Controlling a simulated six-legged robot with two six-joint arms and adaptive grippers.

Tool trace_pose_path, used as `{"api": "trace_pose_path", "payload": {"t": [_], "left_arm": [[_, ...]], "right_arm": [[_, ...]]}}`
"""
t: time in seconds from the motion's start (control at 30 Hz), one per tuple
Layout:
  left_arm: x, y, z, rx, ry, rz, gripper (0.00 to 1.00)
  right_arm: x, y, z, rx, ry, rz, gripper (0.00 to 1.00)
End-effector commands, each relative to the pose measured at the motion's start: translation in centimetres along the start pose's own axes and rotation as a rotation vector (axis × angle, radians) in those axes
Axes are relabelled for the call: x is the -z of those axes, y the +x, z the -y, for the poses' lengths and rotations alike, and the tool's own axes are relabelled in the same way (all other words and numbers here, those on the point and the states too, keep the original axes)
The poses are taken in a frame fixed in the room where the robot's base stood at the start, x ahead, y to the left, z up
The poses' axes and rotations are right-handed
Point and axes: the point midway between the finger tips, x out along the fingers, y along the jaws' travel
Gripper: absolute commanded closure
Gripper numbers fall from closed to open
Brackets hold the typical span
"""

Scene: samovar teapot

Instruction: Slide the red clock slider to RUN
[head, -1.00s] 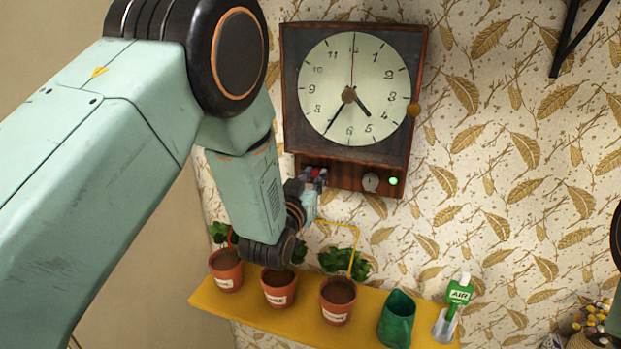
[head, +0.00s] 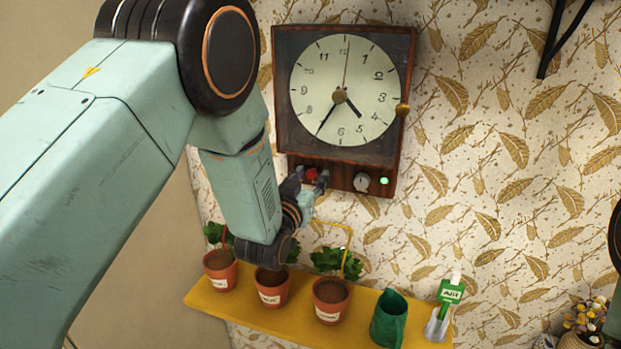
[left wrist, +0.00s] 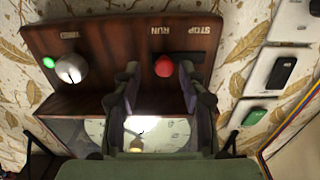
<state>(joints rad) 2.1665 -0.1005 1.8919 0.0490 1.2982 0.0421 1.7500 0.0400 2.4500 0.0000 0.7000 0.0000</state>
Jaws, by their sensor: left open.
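The wall clock (head: 330,150) has a wooden panel with a red slider (head: 311,174) near its lower left. In the left wrist view, where the panel appears upside down, the red slider (left wrist: 164,66) sits beneath the RUN label (left wrist: 166,31). The dark slot (left wrist: 193,57) runs right from it, beneath the STOP label (left wrist: 205,31). My left gripper (head: 311,177) is open, its fingers on either side of the slider; it also shows in the left wrist view (left wrist: 159,78). Gaps show beside the slider, though contact at depth is unclear. My right gripper is out of view.
A silver knob (head: 361,182) and a lit green lamp (head: 384,181) are right of the slider. Below, a yellow shelf (head: 250,315) holds potted plants (head: 272,288) and a green container (head: 389,320). Wall switches (left wrist: 285,70) show at the right in the left wrist view.

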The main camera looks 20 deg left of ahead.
Motion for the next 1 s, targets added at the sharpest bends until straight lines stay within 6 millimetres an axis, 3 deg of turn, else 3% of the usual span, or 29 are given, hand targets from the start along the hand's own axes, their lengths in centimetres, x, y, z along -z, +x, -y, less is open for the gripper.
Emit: {"api": "trace_pose_path", "payload": {"t": [0.27, 0.7, 1.0], "left_arm": [[-0.1, -0.9, -0.2, 0.0, 0.0, 0.004, 0.58], [-0.1, -8.7, -0.1, 0.001, 0.001, 0.003, 0.58], [0.0, -11.9, -0.1, 0.0, 0.0, 0.0, 0.58]], "right_arm": [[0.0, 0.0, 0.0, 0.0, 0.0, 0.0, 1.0], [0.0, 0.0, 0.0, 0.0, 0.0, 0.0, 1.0], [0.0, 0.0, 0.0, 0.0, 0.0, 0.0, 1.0]]}}
